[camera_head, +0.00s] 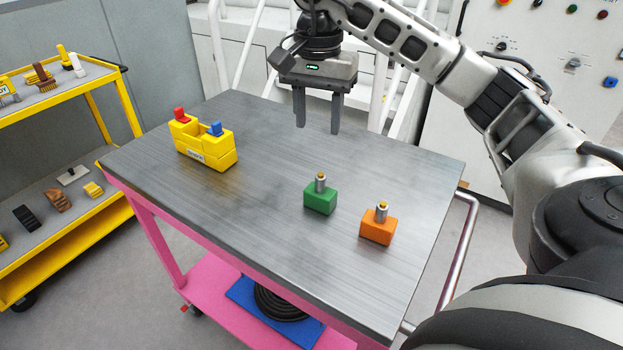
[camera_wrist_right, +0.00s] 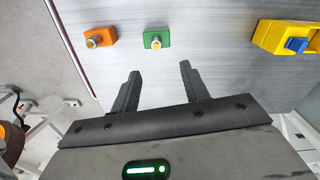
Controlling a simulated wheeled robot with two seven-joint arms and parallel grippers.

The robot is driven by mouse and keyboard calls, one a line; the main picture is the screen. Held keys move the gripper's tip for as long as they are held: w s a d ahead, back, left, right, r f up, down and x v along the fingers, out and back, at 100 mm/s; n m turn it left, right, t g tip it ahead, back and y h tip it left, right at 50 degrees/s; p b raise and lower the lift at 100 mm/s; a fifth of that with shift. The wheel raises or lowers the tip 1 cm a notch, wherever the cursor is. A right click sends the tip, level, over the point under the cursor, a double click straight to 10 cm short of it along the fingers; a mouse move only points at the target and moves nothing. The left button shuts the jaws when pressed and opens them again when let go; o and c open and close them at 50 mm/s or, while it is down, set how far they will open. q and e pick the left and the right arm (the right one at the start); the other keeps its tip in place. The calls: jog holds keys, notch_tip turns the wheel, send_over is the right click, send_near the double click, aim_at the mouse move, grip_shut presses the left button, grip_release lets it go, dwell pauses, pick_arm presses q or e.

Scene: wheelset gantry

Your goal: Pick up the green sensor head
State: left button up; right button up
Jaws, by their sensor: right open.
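The green sensor head (camera_head: 320,200) is a small green block with a silver, yellow-topped stub standing upright on it. It sits on the grey metal top of the pink cart (camera_head: 270,215), right of the middle. It also shows in the right wrist view (camera_wrist_right: 156,38), beyond the fingertips. My right gripper (camera_head: 317,128) is open and empty, above the far part of the cart top, farther back than the green block and apart from it. Its two fingers also show in the right wrist view (camera_wrist_right: 160,68). My left gripper is not in view.
An orange block (camera_head: 378,228) with a similar stub stands right of the green one. A yellow holder (camera_head: 207,158) with red and blue pieces stands at the cart's left. A yellow shelf cart (camera_head: 65,105) with several parts is at far left. The cart's middle is clear.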

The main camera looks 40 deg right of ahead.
send_over(321, 176)
jog(key=f, duration=0.7)
jog(key=shift+w+a+f, duration=0.15)
jog(key=shift+a+f, duration=0.05)
jog(key=shift+f, duration=0.05)
jog(key=f, duration=0.2)
jog(key=f+p, duration=0.1)
jog(key=f, duration=0.2)
jog(key=shift+d+f, duration=0.2)
jog(key=shift+f, duration=0.1)
grip_shut()
